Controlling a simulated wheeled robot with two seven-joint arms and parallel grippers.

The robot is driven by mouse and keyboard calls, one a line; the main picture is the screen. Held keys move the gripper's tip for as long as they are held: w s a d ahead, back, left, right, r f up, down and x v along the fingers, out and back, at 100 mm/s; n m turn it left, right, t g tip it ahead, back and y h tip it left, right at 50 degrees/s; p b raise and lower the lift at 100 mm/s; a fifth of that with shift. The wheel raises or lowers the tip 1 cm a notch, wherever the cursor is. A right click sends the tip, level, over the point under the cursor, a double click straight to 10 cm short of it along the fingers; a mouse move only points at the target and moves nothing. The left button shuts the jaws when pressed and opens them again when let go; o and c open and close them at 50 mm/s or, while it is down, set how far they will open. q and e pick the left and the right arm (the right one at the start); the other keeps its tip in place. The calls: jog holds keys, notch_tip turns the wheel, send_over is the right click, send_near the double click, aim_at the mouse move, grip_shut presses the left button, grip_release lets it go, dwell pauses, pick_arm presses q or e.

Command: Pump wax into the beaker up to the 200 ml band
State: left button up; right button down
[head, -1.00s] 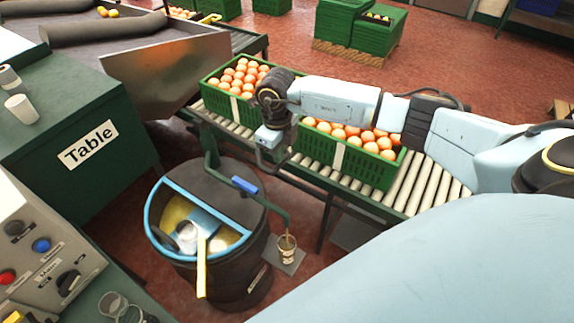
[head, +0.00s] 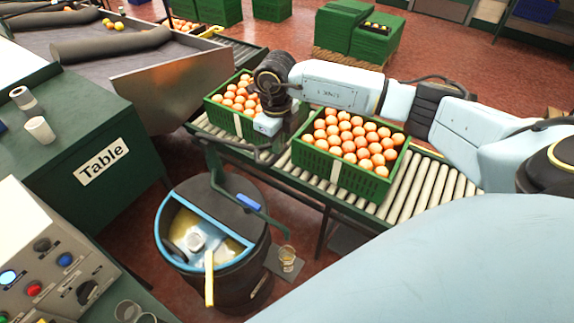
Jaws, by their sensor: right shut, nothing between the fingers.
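The beaker (head: 287,258), small and clear with a yellowish tint, stands on a small grey plate (head: 283,268) beside the drum. Its bands and fill level are too small to read. The dark wax drum (head: 232,285) has a blue rim and an open half showing yellowish wax (head: 184,222). The pump's blue handle (head: 249,202) sits on top, with a thin spout arm running toward the beaker. My right gripper (head: 266,155) is shut and empty, above and apart from the handle, in front of the conveyor. My left gripper is out of view.
Two green crates of oranges (head: 337,174) stand on the roller conveyor (head: 429,187) behind the drum. A green table (head: 62,150) with white cups (head: 39,129) is at left. A control panel (head: 50,262) and clear glasses (head: 127,311) are at lower left.

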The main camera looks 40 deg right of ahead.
jog(key=shift+f, duration=0.1)
notch_tip(320, 180, down, 15)
jog(key=b, duration=1.2)
notch_tip(320, 180, up, 16)
jog(key=p, duration=1.1)
jog(key=shift+f, duration=0.45)
notch_tip(320, 180, down, 16)
jog(key=b, duration=1.2)
notch_tip(320, 180, up, 16)
jog(key=p, duration=1.1)
jog(key=shift+r, duration=0.25)
jog(key=shift+f, duration=0.1)
